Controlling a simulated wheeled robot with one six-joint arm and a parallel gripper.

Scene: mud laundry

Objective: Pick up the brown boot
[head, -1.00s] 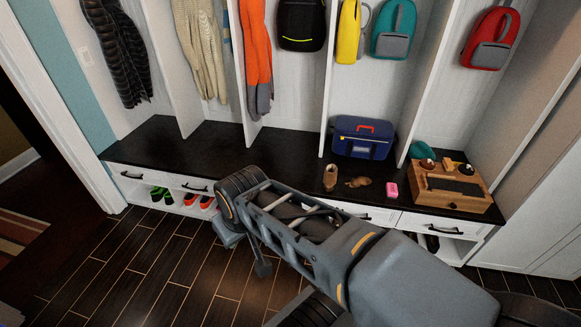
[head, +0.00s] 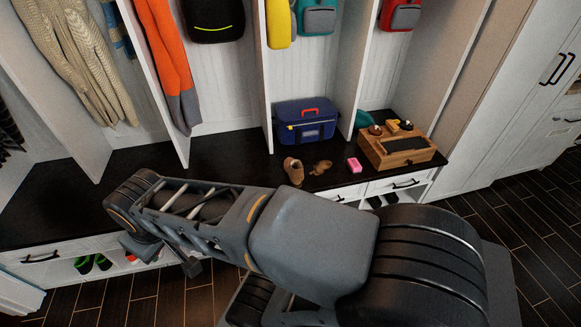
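A small brown boot (head: 293,171) stands on the dark bench top in the head view, near the front edge and in front of the blue bag. A second, darker brown item (head: 321,167) lies low just right of it; its shape is too small to tell. My arm stretches across the lower middle, between me and the bench. Parts of my gripper (head: 165,258) seem to show below the arm's far end, left of the boot and well apart from it. The arm hides most of the gripper, and I cannot tell its opening.
A pink block (head: 354,164) and a wooden box (head: 397,149) sit right of the boot. The blue bag (head: 306,121) stands behind it. White dividers (head: 284,62) separate the cubbies. Bench top left of the boot is clear.

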